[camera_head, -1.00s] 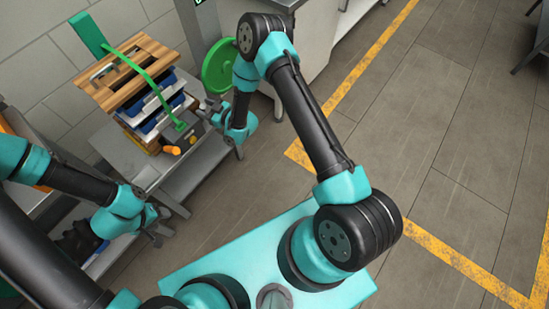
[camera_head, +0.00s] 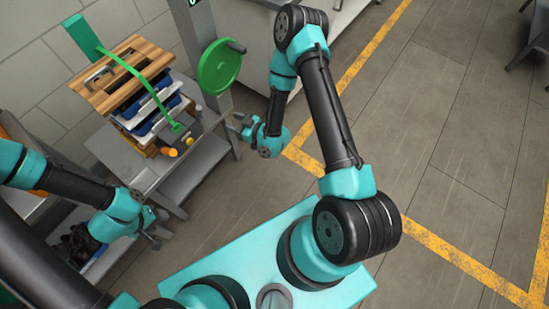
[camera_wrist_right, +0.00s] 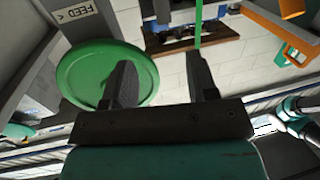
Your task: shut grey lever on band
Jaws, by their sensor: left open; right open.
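A green band (camera_head: 140,76) runs over a stack of a wooden board (camera_head: 118,85) and blue and white trays (camera_head: 150,118). Its lower end meets a dark grey fitting (camera_head: 184,133) on the grey bench; the lever there is too small to tell its position. The band also shows as a strip in the right wrist view (camera_wrist_right: 198,25). My right gripper (camera_head: 243,121) is open and empty, to the right of the stack and apart from the fitting. Its parted fingers show in the wrist view (camera_wrist_right: 162,80). My left gripper (camera_head: 155,230) is open, below the bench front, apart from the band.
A green wheel (camera_head: 220,67) with a handle stands on a grey post right of the stack, close to my right gripper. Orange pieces (camera_head: 169,152) lie near the fitting. Open floor with yellow lines (camera_head: 350,90) lies to the right.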

